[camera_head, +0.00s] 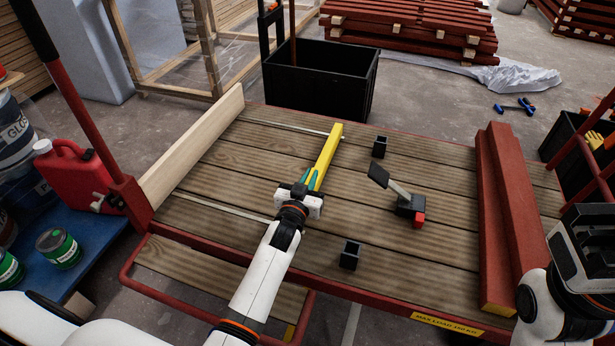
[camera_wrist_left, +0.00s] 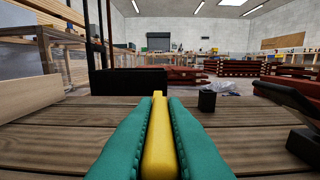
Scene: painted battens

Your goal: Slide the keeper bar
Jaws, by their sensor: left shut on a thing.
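The yellow keeper bar (camera_head: 327,152) lies lengthwise over the plank deck, pointing away from me. My left gripper (camera_head: 311,181) is shut on its near end, with teal fingers on both sides. In the left wrist view the bar (camera_wrist_left: 159,140) runs between the two teal fingers (camera_wrist_left: 160,150). Two small black brackets stand on the deck to the right of the bar, a far one (camera_head: 380,147) and a near one (camera_head: 350,255). The bar is apart from both. My right gripper (camera_head: 588,245) is at the right edge, and its fingertips do not show clearly.
A black clamp with a raised lever and red block (camera_head: 411,207) stands right of the bar. Red battens (camera_head: 507,215) lie along the deck's right side. A pale board (camera_head: 190,148) stands along the left edge. A black crate (camera_head: 320,82) stands beyond the deck.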

